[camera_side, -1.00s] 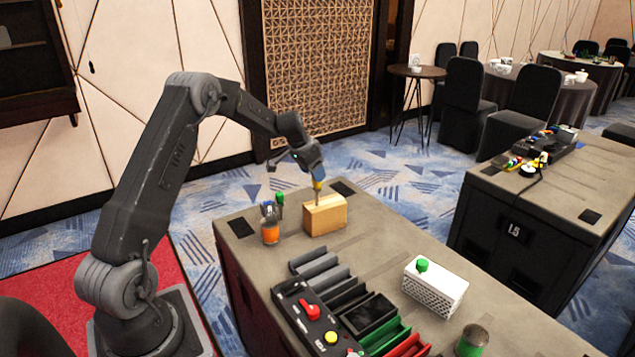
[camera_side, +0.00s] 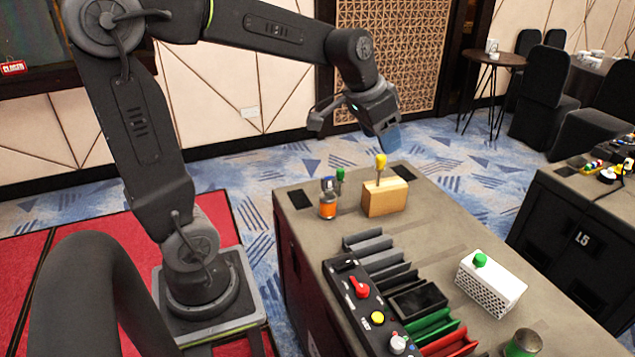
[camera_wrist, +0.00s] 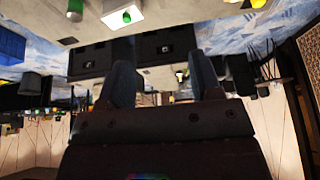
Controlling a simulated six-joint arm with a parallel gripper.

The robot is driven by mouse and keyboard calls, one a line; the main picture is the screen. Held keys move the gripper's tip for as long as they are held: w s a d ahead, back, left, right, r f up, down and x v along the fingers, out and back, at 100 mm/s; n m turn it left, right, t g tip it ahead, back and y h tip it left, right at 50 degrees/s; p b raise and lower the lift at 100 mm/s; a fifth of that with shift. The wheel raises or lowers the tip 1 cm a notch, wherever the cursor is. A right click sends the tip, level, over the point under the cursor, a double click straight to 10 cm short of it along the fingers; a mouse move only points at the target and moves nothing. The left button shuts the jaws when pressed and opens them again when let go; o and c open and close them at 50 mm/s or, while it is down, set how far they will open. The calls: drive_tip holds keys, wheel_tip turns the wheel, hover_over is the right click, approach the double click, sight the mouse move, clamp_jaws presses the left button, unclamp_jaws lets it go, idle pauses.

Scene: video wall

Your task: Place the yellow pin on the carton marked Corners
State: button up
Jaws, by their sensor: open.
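The yellow pin (camera_side: 381,161) stands upright in the top of a light wooden block (camera_side: 378,199) at the far part of the bench. My gripper (camera_side: 386,138) is above and just behind the pin in the side view, apart from it. In the wrist view my gripper (camera_wrist: 162,82) has its two fingers spread with nothing between them. No carton lettering reading Corners is legible. A white perforated box (camera_side: 490,284) with a green-topped pin (camera_side: 480,260) stands at the right; the box also shows at the top of the wrist view (camera_wrist: 142,9).
An orange-labelled jar (camera_side: 328,207) and a green-topped item (camera_side: 340,175) stand left of the block. A control box (camera_side: 363,306) and a row of coloured slots (camera_side: 432,324) fill the near bench. Bare bench lies between block and white box.

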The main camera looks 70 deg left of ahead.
drive_tip(key=s+d+f, duration=0.1)
drive_tip(key=s+d, duration=0.3)
drive_tip(key=s, duration=0.4)
drive_tip(key=s+d+f, duration=0.1)
drive_tip(key=s+d, duration=0.3)
drive_tip(key=s, duration=0.4)
drive_tip(key=shift+d+t, duration=0.15)
drive_tip(key=shift+t, duration=0.25)
